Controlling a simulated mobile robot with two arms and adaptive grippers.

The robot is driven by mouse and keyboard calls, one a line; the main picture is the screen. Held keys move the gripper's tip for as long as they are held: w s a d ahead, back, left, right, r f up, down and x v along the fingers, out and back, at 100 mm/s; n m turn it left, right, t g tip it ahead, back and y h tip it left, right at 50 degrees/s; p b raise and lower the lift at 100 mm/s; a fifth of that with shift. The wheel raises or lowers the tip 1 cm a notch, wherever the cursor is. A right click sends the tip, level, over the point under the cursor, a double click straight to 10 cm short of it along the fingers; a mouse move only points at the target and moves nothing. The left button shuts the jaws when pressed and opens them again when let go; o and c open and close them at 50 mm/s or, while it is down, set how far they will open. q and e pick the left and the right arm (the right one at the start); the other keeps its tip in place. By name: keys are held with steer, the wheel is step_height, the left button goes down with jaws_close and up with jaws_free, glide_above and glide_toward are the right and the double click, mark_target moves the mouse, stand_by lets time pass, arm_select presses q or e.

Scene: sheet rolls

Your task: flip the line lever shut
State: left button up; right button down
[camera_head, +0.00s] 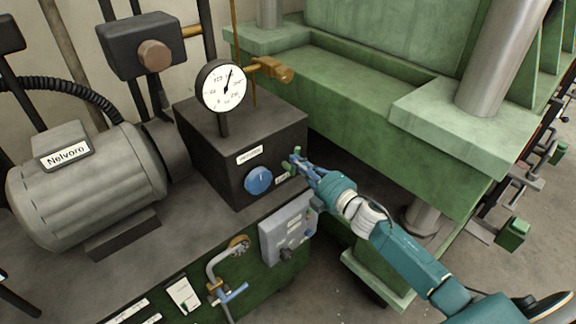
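My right gripper (305,168) reaches in from the lower right to the front face of the dark valve block (222,150). Its fingertips are at a small green lever (296,152) at the block's right end, and they partly cover it. I cannot tell whether the fingers are closed on it or only beside it. A small white label sits just below, partly hidden. A round blue knob (258,180) is on the same face, to the left. A second lever, with a blue handle (233,293), is on a bent grey pipe lower down. My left gripper is not in view.
A pressure gauge (221,86) and a brass fitting (272,69) stand above the block. A grey control box (287,231) is below my gripper. A grey motor (85,185) is at left, and a green press frame (400,125) rises behind my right arm.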

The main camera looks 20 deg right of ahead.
steer(key=w+d+f+m, duration=0.2)
steer(key=d+m, duration=0.4)
steer(key=m, duration=0.6)
steer(key=shift+w+f+y, duration=0.2)
steer(key=shift+f+y, duration=0.05)
steer(key=shift+y, duration=0.15)
steer(key=shift+d+f, duration=0.2)
steer(key=shift+f, duration=0.05)
stand_by(0.9)
steer(key=shift+r, duration=0.1)
stand_by(0.9)
